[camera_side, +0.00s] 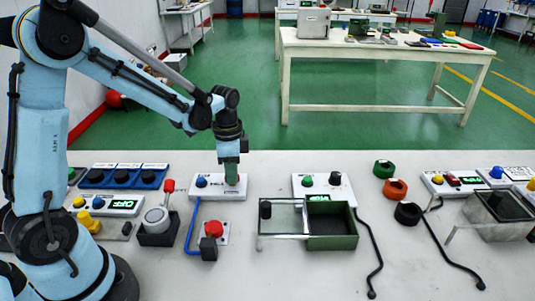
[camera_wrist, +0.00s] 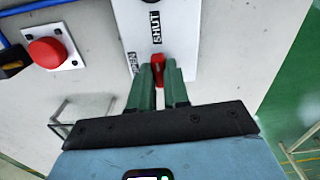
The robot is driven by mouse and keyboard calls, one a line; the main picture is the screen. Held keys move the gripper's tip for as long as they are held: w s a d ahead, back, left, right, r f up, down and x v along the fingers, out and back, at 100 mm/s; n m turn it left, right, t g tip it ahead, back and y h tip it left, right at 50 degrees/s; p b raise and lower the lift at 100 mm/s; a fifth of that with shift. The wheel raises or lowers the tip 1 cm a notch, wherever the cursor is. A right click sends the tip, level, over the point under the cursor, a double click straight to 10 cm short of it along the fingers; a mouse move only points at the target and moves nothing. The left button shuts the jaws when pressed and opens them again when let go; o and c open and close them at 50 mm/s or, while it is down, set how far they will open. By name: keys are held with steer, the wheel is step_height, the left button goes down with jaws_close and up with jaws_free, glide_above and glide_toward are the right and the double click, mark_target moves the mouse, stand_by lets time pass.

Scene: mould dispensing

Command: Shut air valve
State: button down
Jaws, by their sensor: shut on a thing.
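The air valve is a white panel with "SHUT" and "OPEN" labels, seen in the wrist view (camera_wrist: 166,18). Its red handle (camera_wrist: 158,66) sits between the green fingertips of my gripper (camera_wrist: 158,72). The fingers are shut on the handle, beside the "OPEN" label and below the "SHUT" label. In the side view, my gripper (camera_side: 231,174) points straight down onto the right part of the white panel (camera_side: 212,193), which also has a blue knob (camera_side: 201,182). The fingers hide the handle there. I cannot tell exactly which label the handle points at.
A red push button (camera_side: 213,229) stands in front of the panel, with a blue hose (camera_side: 190,235) beside it. A red-handled grey device (camera_side: 157,218) is to the left. A green open-topped box (camera_side: 335,242) is to the right. Bare bench lies in front.

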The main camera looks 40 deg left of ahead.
steer(key=shift+m, duration=0.6)
steer(key=c, duration=1.1)
jaws_free()
steer(key=shift+r, duration=0.1)
step_height(320, 180, up, 12)
steer(key=shift+s+d, duration=0.1)
steer(key=s+d+f+n+t, duration=0.1)
steer(key=s+d+n+t, duration=0.5)
steer(key=s+n+t, duration=0.1)
steer(key=shift+s+f+n, duration=0.25)
steer(key=shift+s+n, duration=0.65)
steer(key=shift+n, duration=0.2)
